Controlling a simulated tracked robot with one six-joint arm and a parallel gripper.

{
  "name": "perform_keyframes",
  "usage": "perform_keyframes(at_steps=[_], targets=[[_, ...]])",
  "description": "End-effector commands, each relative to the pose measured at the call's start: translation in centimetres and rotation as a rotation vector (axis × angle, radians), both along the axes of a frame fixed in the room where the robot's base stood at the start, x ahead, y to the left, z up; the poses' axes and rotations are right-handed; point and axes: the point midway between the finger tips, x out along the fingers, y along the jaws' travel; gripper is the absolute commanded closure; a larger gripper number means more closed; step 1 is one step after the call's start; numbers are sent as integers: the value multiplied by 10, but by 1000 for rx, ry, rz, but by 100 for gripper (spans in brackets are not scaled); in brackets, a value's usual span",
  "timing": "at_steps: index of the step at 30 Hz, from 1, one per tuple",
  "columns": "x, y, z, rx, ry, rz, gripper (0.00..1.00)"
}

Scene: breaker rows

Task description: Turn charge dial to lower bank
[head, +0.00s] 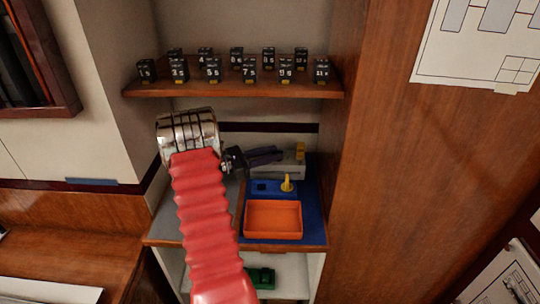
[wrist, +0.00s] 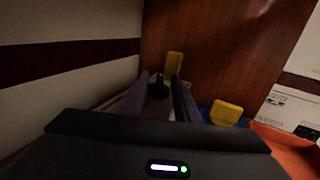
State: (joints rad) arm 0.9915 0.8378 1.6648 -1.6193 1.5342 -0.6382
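A grey box (head: 291,171) stands at the back of the lower shelf, with a yellow piece (head: 300,150) at its right end. In the wrist view that yellow piece (wrist: 174,64) is just beyond the fingertips. My gripper (head: 281,155) reaches over the grey box from the left. In the wrist view my gripper (wrist: 160,77) has its two dark purple fingers apart. A small black knob (wrist: 158,88) shows between them, probably the charge dial. I cannot tell whether the fingers touch it. Its markings and pointing direction are not readable.
In front are a blue box (head: 264,188) with a yellow lever (head: 287,184) and an empty orange tray (head: 273,220). A shelf (head: 230,89) above holds several numbered black blocks. A wooden wall (head: 341,160) closes the right side. A green item (head: 262,277) sits below.

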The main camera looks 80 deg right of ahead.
Motion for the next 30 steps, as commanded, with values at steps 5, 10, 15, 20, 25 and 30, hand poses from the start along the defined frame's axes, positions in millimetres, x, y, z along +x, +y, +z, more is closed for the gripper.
perform_keyframes(at_steps=[5,10,15,20,25,30], targets=[[0,0,0,0,0,0,72],[0,0,0,0,0,-1,84],[-1,0,0,0,0,-1,96],[-1,0,0,0,0,-2,100],[0,2,0,-1,1,-1,100],[-2,1,0,0,1,7,100]])
